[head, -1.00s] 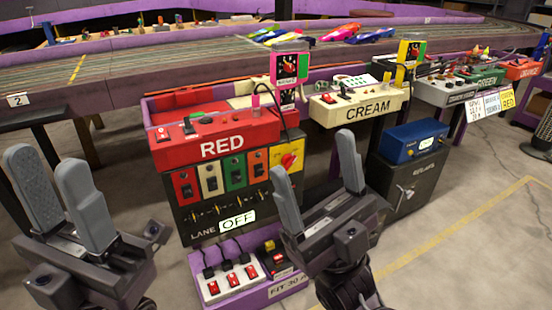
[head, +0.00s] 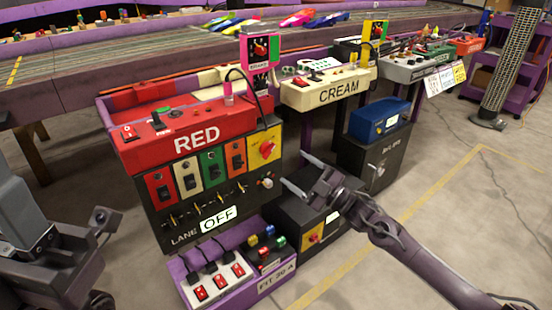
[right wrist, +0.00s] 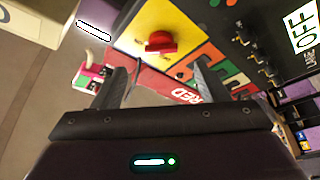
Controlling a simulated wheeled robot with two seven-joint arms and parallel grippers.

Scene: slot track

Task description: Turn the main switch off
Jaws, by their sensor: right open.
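A red rotary knob (head: 267,148) sits on a yellow plate (head: 256,136) at the right end of the RED station's dark panel; I take it to be the main switch. Its label is too small to read. In the right wrist view the red knob (right wrist: 160,41) lies beyond the fingertips, uncovered. My right gripper (head: 294,169) is open and empty, to the lower right of the knob and apart from it; its fingers also show in the right wrist view (right wrist: 160,80). My left gripper (head: 28,215) is at the left edge, partly cut off.
A dark box with a second yellow plate and knob (head: 314,236) stands below my right gripper. A purple tray (head: 275,284) with red switches is on the floor. An OFF sign (head: 219,220) hangs on the lane panel. The CREAM console (head: 339,91) and blue box (head: 379,119) are behind.

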